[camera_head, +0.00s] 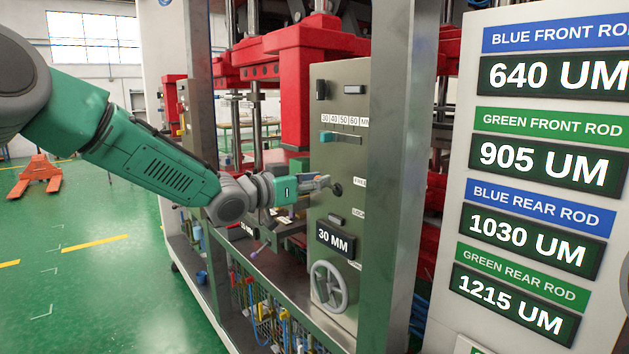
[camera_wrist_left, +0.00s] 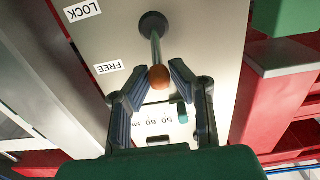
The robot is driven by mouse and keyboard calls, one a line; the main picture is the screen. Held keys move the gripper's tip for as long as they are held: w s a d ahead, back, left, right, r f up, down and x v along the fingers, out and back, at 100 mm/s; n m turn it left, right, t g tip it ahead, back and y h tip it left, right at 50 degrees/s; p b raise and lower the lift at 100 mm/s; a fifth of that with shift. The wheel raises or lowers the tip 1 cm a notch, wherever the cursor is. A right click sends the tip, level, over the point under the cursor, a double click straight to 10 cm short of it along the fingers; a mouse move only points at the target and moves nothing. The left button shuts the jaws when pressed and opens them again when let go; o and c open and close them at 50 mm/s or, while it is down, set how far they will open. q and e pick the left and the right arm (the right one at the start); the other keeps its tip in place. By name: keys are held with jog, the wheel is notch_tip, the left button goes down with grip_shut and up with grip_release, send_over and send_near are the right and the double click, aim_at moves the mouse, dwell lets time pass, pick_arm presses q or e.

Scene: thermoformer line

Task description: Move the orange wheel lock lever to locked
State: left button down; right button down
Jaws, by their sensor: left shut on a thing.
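The wheel lock lever is a thin metal rod with an orange knob (camera_wrist_left: 160,77) on a dark round pivot (camera_wrist_left: 152,25) in the left wrist view. Its pivot also shows in the head view, on the grey control panel (camera_head: 338,100). My left gripper (camera_head: 325,182) reaches the panel from the left. In the left wrist view its two fingers (camera_wrist_left: 160,68) are closed on either side of the orange knob. The rod lies nearer the FREE label (camera_wrist_left: 108,67) than the LOCK label (camera_wrist_left: 82,11). In the head view the gripper hides the knob.
A grey handwheel (camera_head: 329,286) sits low on the panel, below a 30 MM display (camera_head: 336,239). A teal slider pointer (camera_head: 327,137) is above the lever. A metal post (camera_head: 398,150) stands right of the panel. Open green floor (camera_head: 90,270) lies at left.

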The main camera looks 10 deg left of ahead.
pick_arm(q)
jog(key=shift+a+r, duration=0.1)
dwell(0.5)
jog(key=shift+s+a+f+b, duration=0.15)
jog(key=shift+f+b, duration=0.1)
jog(key=shift+f, duration=0.25)
jog(key=shift+s+d+f+b, duration=0.1)
jog(key=shift+f+b, duration=0.15)
jog(key=shift+f, duration=0.25)
jog(key=shift+a+f, duration=0.1)
notch_tip(320, 180, down, 2)
jog(key=shift+s+a+f+b, duration=0.1)
jog(key=shift+b, duration=0.4)
